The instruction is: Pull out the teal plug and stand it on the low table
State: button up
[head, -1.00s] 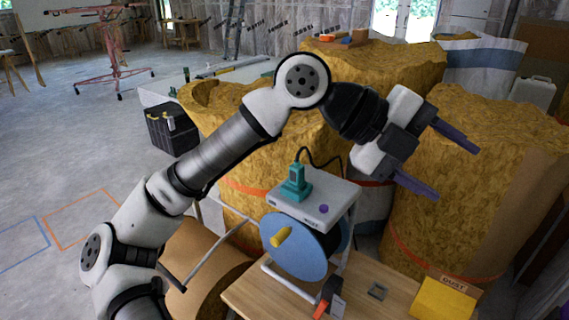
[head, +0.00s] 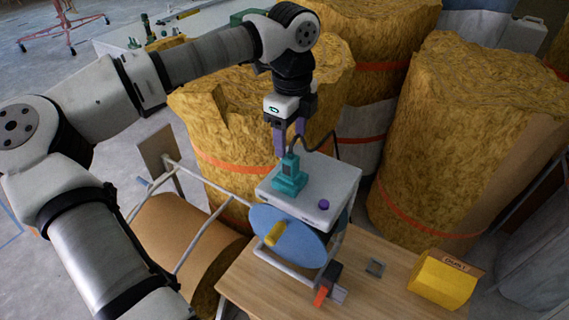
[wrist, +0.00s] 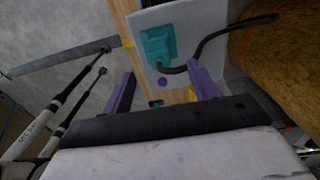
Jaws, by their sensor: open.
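The teal plug (head: 289,175) stands upright on the light grey top panel (head: 328,195) of a cable reel, with a black cable rising from it. It also shows in the wrist view (wrist: 157,47), ahead of the fingers. My gripper (head: 289,150) is open and points down, with purple fingers just above and behind the plug in the head view. In the wrist view the two fingers (wrist: 160,92) are apart with nothing between them. The wooden low table (head: 250,290) carries the reel.
A blue reel disc (head: 288,238) with a yellow handle is below the panel. A purple knob (head: 323,204) is on the panel. Large straw-like bales (head: 455,140) stand behind.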

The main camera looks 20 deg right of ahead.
aim_at(290, 157)
jog(key=shift+s, duration=0.1)
jog(key=shift+f, duration=0.1)
notch_tip(290, 157, down, 8)
jog(key=b, duration=0.5)
jog(key=shift+f+b, duration=0.45)
jog(key=shift+b, duration=0.3)
jog(key=shift+b, duration=0.55)
dwell(0.5)
jog(key=c, duration=1.3)
jog(key=shift+r, duration=0.15)
